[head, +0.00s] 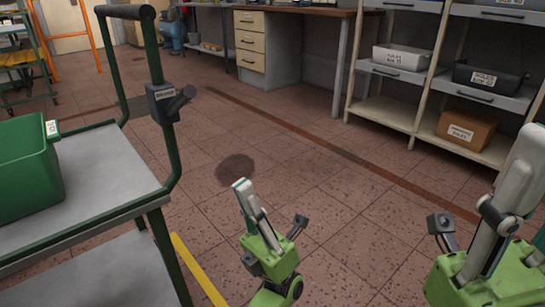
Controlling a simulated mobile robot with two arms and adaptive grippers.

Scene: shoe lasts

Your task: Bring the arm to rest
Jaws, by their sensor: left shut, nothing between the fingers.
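My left gripper (244,187) is in the lower middle of the head view, on a green wrist. Its pale grey fingers are together with nothing between them, held over the tiled floor and to the right of the grey cart. My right gripper (526,150) is at the right edge, closer to the camera, also pale grey on a green wrist. It is seen from the side, so I cannot tell whether its fingers are open or shut. I see no object at its visible tip. Neither gripper touches anything that I can see.
The cart (107,172) with a dark green handle stands at left, carrying a green bin (27,175). A shelf rack (389,112) with bins and a cardboard box (466,129) stands at upper right. A workbench (290,10) is behind. The floor between is clear, with a dark stain (236,169).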

